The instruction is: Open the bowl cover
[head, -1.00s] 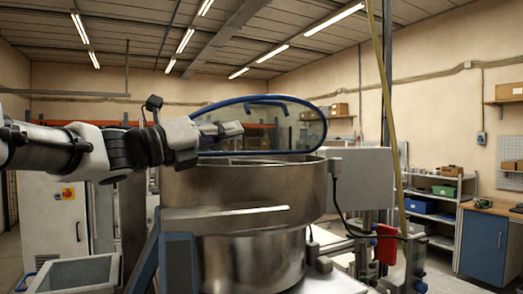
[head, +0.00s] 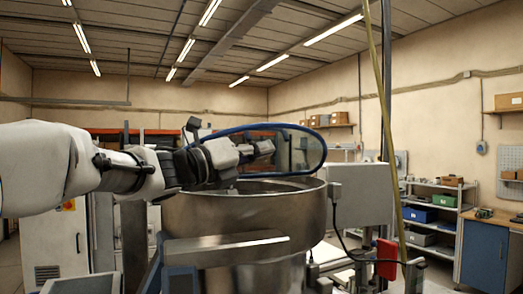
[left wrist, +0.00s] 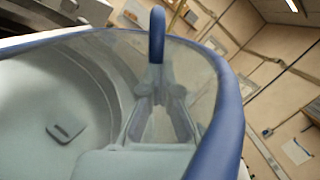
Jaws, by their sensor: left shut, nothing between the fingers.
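A large metal bowl (head: 245,208) stands in the middle of the head view. Its clear cover (head: 304,156) has a blue rim (head: 324,142) and is tilted up above the bowl, with part of the bowl's opening showing below. My left gripper (head: 268,147) is shut and empty, above the bowl and within the rim's outline. In the left wrist view the shut fingers (left wrist: 158,88) appear beside the clear sheet, with the blue rim (left wrist: 229,120) curving around them and a blue handle (left wrist: 157,35) beyond. Whether they touch the cover cannot be told. My right gripper is out of view.
A grey box (head: 362,195) stands right of the bowl. A yellowish hose (head: 386,90) and dark post hang in front of the right side. Shelves (head: 432,215) and a blue cabinet (head: 481,250) are farther right. A white cabinet (head: 55,245) is at left.

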